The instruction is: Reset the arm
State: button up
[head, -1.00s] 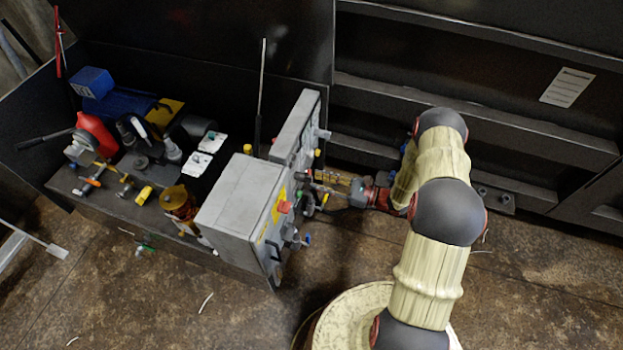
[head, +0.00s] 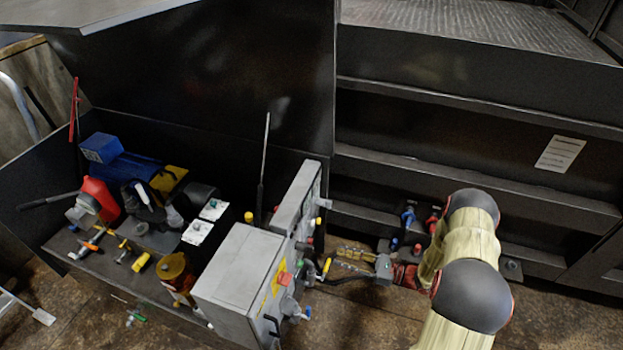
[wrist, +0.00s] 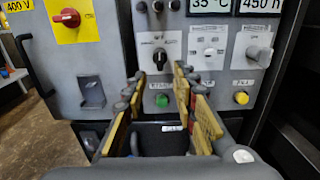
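My gripper (head: 345,259) is open and empty. It is held level in front of the grey control panel, a short way off its face. In the wrist view, the two yellow-padded fingers (wrist: 157,95) stand apart, with nothing between them. Beyond them is the control panel (wrist: 215,85), with a black rotary switch (wrist: 160,57), a green button (wrist: 162,100), a yellow button (wrist: 241,97) and white selector knobs. My arm reaches in from the right in the head view.
A grey electrical box (head: 236,275) with a red switch on yellow (wrist: 67,18) stands left of the panel. An open black compartment behind holds a red container (head: 101,198), a blue item (head: 125,172) and machine parts. A dark compactor wall (head: 450,155) runs behind my arm.

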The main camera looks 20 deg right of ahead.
jog(key=s+a+f+n+g, duration=0.3)
jog(key=s+a+g, duration=0.15)
jog(key=s, duration=0.35)
jog(key=s+r+n+g+h, duration=0.2)
jog(key=s+r+n+g, duration=0.5)
jog(key=r, duration=0.1)
jog(key=s+d+r+n+h, duration=0.1)
jog(key=s+r+n+h, duration=0.2)
jog(key=r+n+h, duration=0.5)
jog(key=s+d+r+n+h, duration=0.1)
jog(key=s+r+n+h, duration=0.15)
jog(key=r, duration=0.95)
jog(key=s+a+r+n+t+h, duration=0.1)
jog(key=a+r+n+t, duration=0.1)
jog(key=r, duration=0.6)
jog(key=s+a+r+n+t+h+p, duration=0.1)
jog(key=a+r+t, duration=0.3)
jog(key=r, duration=0.4)
jog(key=shift+s+a+r+n, duration=0.2)
jog(key=shift+s+a+n, duration=0.2)
jog(key=shift+n, duration=0.45)
